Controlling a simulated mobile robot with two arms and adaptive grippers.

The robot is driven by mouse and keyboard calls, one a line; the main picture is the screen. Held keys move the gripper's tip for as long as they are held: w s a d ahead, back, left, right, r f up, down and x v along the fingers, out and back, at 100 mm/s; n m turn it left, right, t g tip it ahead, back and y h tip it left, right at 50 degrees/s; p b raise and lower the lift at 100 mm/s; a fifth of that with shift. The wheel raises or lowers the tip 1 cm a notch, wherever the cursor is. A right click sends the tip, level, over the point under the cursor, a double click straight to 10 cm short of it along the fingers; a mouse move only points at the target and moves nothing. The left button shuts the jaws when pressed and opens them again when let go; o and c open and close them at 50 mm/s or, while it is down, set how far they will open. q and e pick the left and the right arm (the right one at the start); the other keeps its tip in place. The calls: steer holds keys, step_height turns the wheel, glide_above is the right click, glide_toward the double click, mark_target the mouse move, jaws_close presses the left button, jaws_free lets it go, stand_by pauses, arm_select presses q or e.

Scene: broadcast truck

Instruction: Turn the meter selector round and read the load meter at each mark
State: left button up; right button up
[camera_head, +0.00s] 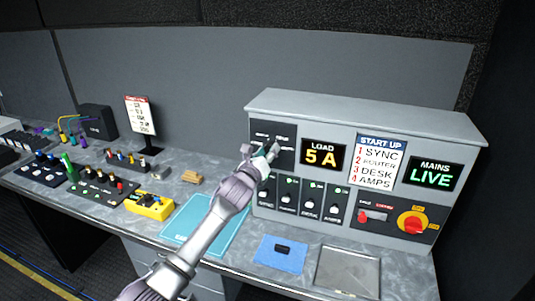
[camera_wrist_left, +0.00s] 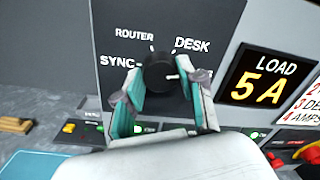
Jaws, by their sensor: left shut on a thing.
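The meter selector is a round black knob (camera_wrist_left: 158,72) on a dark panel (camera_head: 286,135). In the left wrist view its white pointer faces right, toward a mark mostly hidden by a finger. The marks SYNC, ROUTER and DESK show around it at left, upper left and upper right. My left gripper (camera_wrist_left: 163,88) has its teal-padded fingers on both sides of the knob, shut on it. In the head view the gripper (camera_head: 264,152) largely hides the knob. The load meter (camera_head: 323,154) reads 5 A in amber. My right gripper is not in view.
Below the selector is a row of breaker switches (camera_head: 311,202) with green lights. A START UP card (camera_head: 378,160), a MAINS LIVE display (camera_head: 434,174) and a red rotary switch (camera_head: 413,224) are to the right. A blue cloth (camera_head: 281,254) and a metal tray (camera_head: 347,271) lie in front.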

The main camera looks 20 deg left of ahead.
arm_select(q)
steer(key=shift+d+f+n+y+b, duration=0.1)
steer(key=shift+n+y+b, duration=0.35)
steer(key=shift+n, duration=8)
steer(key=shift+d+f+n+y+b, duration=0.15)
steer(key=shift+n+y, duration=0.4)
steer(key=shift+n, duration=7.9)
steer(key=o, duration=1.1)
steer(key=shift+r, duration=0.1)
steer(key=shift+o, duration=0.2)
steer(key=shift+s, duration=0.15)
